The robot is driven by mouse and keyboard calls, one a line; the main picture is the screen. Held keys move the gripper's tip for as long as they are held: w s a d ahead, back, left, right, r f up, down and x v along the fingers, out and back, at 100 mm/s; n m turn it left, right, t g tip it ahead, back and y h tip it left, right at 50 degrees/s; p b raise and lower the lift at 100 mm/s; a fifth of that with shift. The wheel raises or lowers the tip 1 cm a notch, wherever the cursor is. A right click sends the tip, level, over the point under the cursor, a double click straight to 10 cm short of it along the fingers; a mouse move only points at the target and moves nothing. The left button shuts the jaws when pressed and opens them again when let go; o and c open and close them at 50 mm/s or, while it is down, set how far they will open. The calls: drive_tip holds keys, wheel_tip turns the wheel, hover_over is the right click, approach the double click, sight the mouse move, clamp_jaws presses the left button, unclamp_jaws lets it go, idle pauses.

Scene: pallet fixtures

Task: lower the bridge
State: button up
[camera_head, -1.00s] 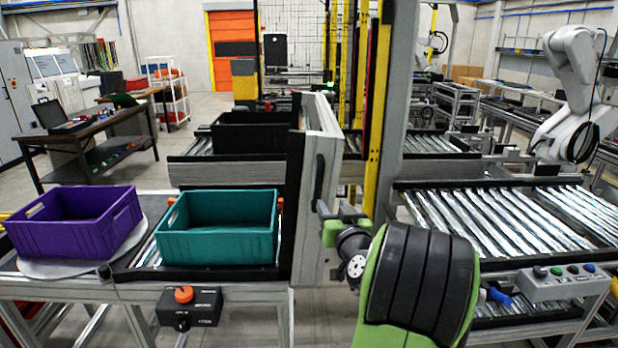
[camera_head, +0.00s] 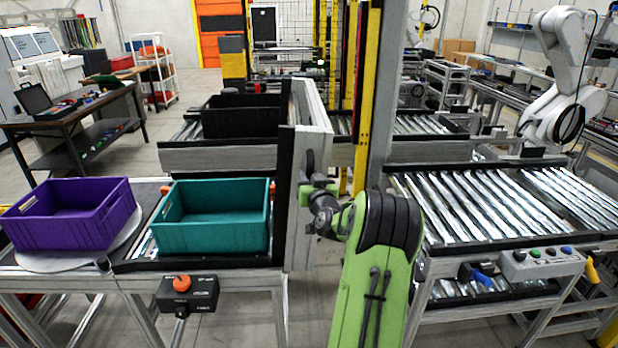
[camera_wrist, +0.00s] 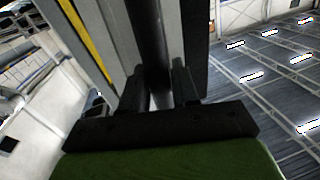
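The bridge (camera_head: 315,128) stands raised, an upright grey and black panel beside the right end of the left conveyor. A dark handle (camera_head: 309,160) runs upright on its right face. My gripper (camera_head: 304,192) is at the lower part of this handle, small in the head view. In the wrist view, the two dark fingers of my gripper (camera_wrist: 158,88) stand on either side of the black handle bar (camera_wrist: 152,40), with no clear gap seen. The fingertips blend with the dark bar.
A teal crate (camera_head: 212,228) stands on the left conveyor close to the bridge, with a purple crate (camera_head: 68,222) farther left. A control box with an orange knob (camera_head: 182,284) hangs in front. The right roller conveyor (camera_head: 490,200) is empty. A yellow post (camera_head: 367,95) rises behind the bridge.

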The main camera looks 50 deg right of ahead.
clamp_jaws()
